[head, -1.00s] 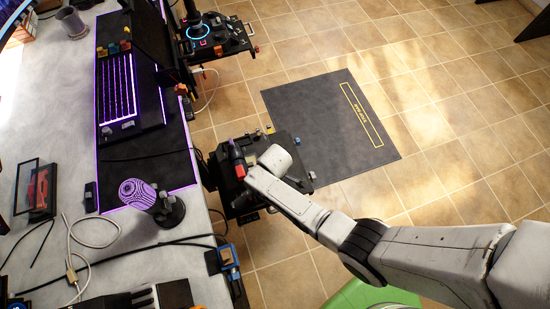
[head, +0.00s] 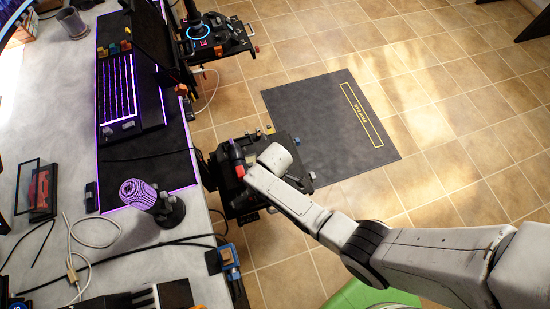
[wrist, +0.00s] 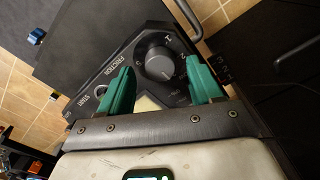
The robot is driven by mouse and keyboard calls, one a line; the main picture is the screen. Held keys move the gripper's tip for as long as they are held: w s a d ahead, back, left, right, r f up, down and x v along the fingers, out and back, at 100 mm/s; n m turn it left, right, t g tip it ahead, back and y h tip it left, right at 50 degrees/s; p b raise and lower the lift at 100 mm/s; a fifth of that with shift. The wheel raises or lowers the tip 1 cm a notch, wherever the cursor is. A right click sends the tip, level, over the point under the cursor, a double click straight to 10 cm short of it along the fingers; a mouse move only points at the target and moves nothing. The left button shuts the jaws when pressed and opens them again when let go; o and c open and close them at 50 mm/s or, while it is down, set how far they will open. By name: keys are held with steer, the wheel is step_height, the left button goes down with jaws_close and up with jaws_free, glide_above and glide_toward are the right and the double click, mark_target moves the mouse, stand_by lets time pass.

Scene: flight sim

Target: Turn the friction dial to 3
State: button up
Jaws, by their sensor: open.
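The friction dial (wrist: 159,62) is a round dark knob on a black panel (wrist: 118,48) marked "FRICTION" and "START" in the wrist view. Numbers ring the dial, but its exact setting is too small to read surely. My gripper (wrist: 160,66) is open, with one green finger on each side of the dial. I cannot tell whether the fingers touch it. In the head view the black control unit (head: 228,200) stands off the desk's right edge; my arm's end is over it and hides the dial and fingers.
The desk (head: 60,125) at left bears a keyboard (head: 118,85), a joystick (head: 160,200) and loose cables. Another control unit (head: 220,38) stands farther back. A dark mat (head: 325,115) lies on the open tiled floor at right.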

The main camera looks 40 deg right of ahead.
step_height(320, 180, up, 10)
steer(key=p, duration=0.1)
steer(key=shift+f, duration=0.15)
steer(key=shift+s, duration=0.1)
stand_by(0.5)
steer(key=s+d+r+m, duration=0.4)
steer(key=s+r, duration=0.3)
steer(key=s, duration=0.1)
steer(key=s+d+r+m+t, duration=0.1)
steer(key=s+d+r+m, duration=0.3)
steer(key=s+r, duration=0.4)
steer(key=shift+s+r+m, duration=0.15)
steer(key=shift+s+m, duration=0.2)
steer(key=shift+m, duration=0.25)
